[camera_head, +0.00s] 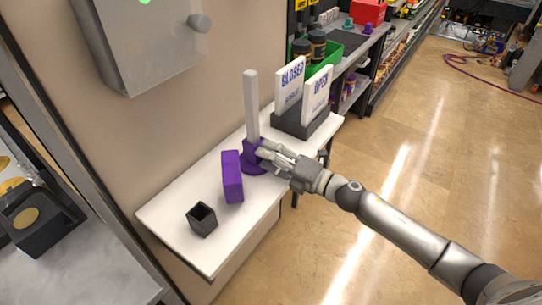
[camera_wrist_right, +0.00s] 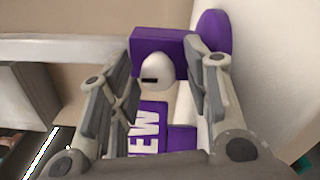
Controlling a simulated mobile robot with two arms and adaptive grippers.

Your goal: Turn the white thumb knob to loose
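The white thumb knob (camera_wrist_right: 157,72), with a small dark slot in its face, shows between my right fingers in the right wrist view. It sits against a purple body (camera_wrist_right: 160,40) with white lettering "EW" (camera_wrist_right: 145,133) below it. My right gripper (camera_head: 262,153) is at the purple base (camera_head: 253,163) of an upright grey post (camera_head: 251,105) on the white shelf. In the wrist view the right gripper (camera_wrist_right: 162,90) is open, with a finger on either side of the knob and visible gaps. In the head view the gripper hides the knob. My left gripper is not in view.
A purple block (camera_head: 232,177) and an open black square cup (camera_head: 202,219) stand on the white shelf (camera_head: 178,212). "CLOSED" (camera_head: 289,88) and "OPEN" (camera_head: 317,95) signs stand in a dark holder behind. A grey wall box (camera_head: 150,45) hangs above.

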